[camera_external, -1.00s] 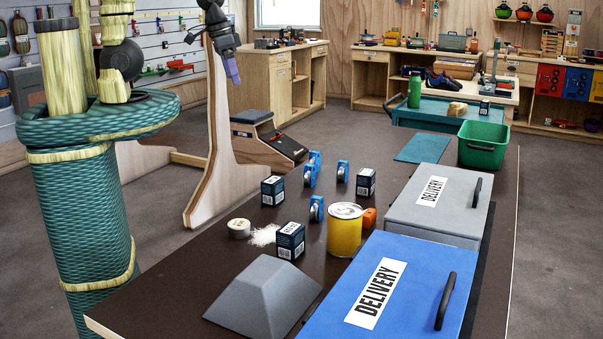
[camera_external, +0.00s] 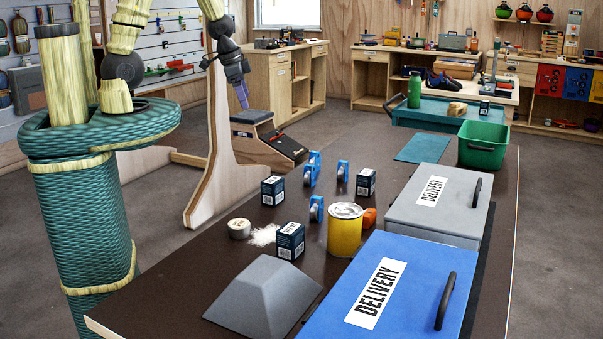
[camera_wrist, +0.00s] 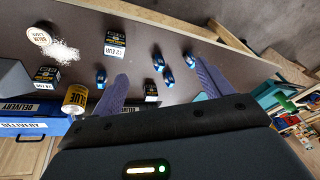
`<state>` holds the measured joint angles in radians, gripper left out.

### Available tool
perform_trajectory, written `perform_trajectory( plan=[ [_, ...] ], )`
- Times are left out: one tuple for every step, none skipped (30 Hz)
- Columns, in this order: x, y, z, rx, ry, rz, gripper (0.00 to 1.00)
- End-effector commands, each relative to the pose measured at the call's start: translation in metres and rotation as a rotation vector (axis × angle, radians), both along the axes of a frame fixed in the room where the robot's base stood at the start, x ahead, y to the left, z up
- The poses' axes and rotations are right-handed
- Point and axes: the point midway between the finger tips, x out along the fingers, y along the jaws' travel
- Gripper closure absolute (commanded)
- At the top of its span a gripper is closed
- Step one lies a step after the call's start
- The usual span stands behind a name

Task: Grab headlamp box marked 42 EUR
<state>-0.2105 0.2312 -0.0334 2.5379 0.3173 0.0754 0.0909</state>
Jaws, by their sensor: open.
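Three dark boxes stand on the brown table. The far-left box (camera_external: 272,190) carries a white price label in the wrist view (camera_wrist: 115,45); it seems to read 42 or 12 EUR. A second box (camera_external: 290,241) stands beside spilled white powder and also shows in the wrist view (camera_wrist: 45,75). The third box (camera_external: 366,182) is farther right; in the wrist view (camera_wrist: 151,90) it shows between my fingers. Prices on these two are too small to read. My gripper (camera_external: 242,96) is open and empty, high above and beyond the table's left edge, apart from every box.
Blue pulley-like items (camera_external: 316,208) stand among the boxes. A yellow glue can (camera_external: 344,232), a round tin (camera_external: 239,228) and a grey wedge (camera_external: 262,298) are nearby. Blue (camera_external: 405,285) and grey (camera_external: 430,205) lidded delivery boxes line the right side.

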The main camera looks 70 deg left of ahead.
Motion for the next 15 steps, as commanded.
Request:
perform_trajectory(
  plan=[
    [0.004,0.013,-0.028,0.006,0.001,-0.039,0.22],
    [0.007,0.018,-0.039,0.006,-0.005,-0.069,0.22],
    [0.010,0.025,-0.053,0.006,-0.015,-0.110,0.22],
    [0.012,0.029,-0.064,0.002,-0.023,-0.140,0.22],
    [0.014,0.033,-0.075,-0.004,-0.030,-0.170,0.22],
    [0.015,0.038,-0.090,-0.015,-0.043,-0.211,0.22],
    [0.016,0.041,-0.100,-0.026,-0.053,-0.239,0.22],
    [0.017,0.043,-0.111,-0.038,-0.065,-0.269,0.22],
    [0.016,0.045,-0.126,-0.058,-0.080,-0.306,0.22],
    [0.016,0.046,-0.136,-0.076,-0.095,-0.335,0.22],
    [0.015,0.046,-0.146,-0.095,-0.111,-0.362,0.22],
    [0.014,0.046,-0.159,-0.122,-0.136,-0.395,0.22],
    [0.013,0.046,-0.169,-0.145,-0.156,-0.420,0.22],
    [0.011,0.045,-0.178,-0.168,-0.177,-0.444,0.22],
    [0.009,0.043,-0.189,-0.202,-0.209,-0.473,0.22]
  ],
)
